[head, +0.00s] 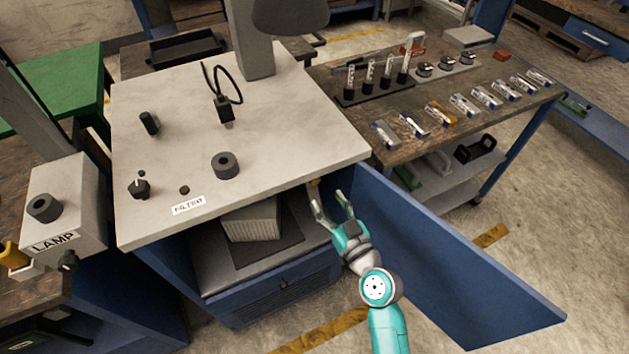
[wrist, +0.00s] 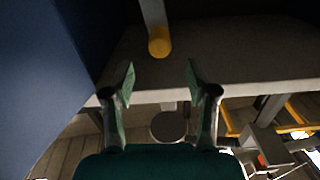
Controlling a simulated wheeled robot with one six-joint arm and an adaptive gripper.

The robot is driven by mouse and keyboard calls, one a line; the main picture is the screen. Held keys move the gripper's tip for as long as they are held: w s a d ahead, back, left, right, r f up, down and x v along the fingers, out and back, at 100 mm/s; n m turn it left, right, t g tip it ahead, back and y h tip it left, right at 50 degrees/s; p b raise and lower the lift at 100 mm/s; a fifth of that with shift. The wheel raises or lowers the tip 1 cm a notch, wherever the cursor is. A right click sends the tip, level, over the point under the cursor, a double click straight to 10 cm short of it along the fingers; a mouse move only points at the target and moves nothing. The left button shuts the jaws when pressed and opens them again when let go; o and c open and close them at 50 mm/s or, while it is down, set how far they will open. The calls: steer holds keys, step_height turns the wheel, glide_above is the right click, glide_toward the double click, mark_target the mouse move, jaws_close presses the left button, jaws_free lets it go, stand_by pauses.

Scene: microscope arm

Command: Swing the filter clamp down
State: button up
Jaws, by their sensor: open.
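The filter clamp shows in the wrist view as a grey bar with a round yellow end (wrist: 159,42), coming in from the top of the picture. In the head view a small yellow spot (head: 314,182) shows at the upper right of the open cabinet; the rest of the clamp is hidden. The pale pleated filter (head: 252,221) sits inside the cabinet, left of my gripper. My gripper (head: 330,203) is open and empty at the cabinet opening. In the wrist view its fingertips (wrist: 160,78) are spread below the yellow end, with no contact visible.
The blue cabinet door (head: 440,255) stands open to the right of my arm; it fills the left of the wrist view (wrist: 40,70). The light worktop (head: 290,150) with its FILTER label (head: 188,205) overhangs the opening. A side table (head: 450,120) stands behind the door.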

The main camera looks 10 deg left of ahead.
mark_target(316, 183)
steer(key=x, duration=0.8)
jaws_close()
